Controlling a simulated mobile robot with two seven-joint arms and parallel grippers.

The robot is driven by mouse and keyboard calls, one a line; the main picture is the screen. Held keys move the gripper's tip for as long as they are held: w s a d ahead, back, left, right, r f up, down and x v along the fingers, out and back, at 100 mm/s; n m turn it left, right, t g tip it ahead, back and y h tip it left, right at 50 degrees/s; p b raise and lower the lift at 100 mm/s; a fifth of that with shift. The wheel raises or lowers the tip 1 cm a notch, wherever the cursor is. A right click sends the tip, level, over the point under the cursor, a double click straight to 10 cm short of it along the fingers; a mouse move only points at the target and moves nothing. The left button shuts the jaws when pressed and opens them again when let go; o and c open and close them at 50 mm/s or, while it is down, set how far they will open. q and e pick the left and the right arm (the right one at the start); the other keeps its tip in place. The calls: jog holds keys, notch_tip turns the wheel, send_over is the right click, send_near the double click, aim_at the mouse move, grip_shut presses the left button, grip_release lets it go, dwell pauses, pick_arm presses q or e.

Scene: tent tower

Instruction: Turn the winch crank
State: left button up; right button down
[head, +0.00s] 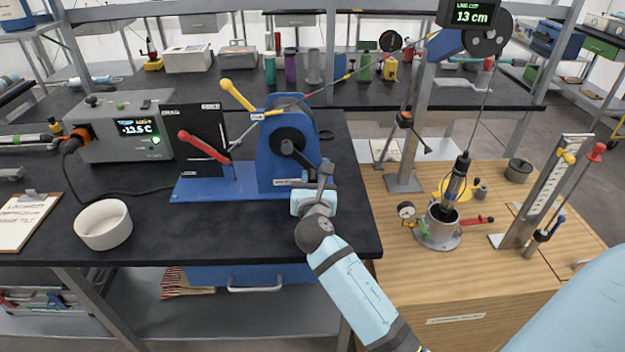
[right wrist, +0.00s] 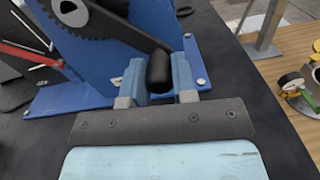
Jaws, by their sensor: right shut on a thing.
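The blue winch (head: 275,155) stands on a blue base plate on the dark bench, left of centre in the head view. Its dark crank arm (head: 303,157) runs from the hub down to the right. In the right wrist view the black crank handle (right wrist: 159,72) sits between the fingers. My right gripper (head: 325,176) is shut on this handle, at the right side of the winch; it also shows in the right wrist view (right wrist: 160,85). The winch's toothed wheel (right wrist: 70,14) is partly cut off there. My left gripper is not in view.
A red lever (head: 203,147) and a yellow lever (head: 238,95) rise left of the winch. A white bowl (head: 103,224) and a grey control box (head: 125,125) stand farther left. A cylinder (head: 456,184) hangs on a line over a metal pot (head: 438,229); the display (head: 471,14) reads 13 cm.

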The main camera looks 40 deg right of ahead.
jog(key=a+m, duration=0.1)
jog(key=w+f+m, duration=0.1)
jog(key=m, duration=0.1)
jog(key=shift+a+f+b, duration=0.25)
jog(key=shift+a+b, duration=0.1)
jog(key=shift+b, duration=0.05)
jog(key=shift+w+a+f+m, duration=0.1)
jog(key=shift+w+a+m, duration=0.3)
jog(key=shift+m, duration=0.5)
jog(key=shift+s, duration=0.1)
jog(key=c, duration=0.9)
grip_release()
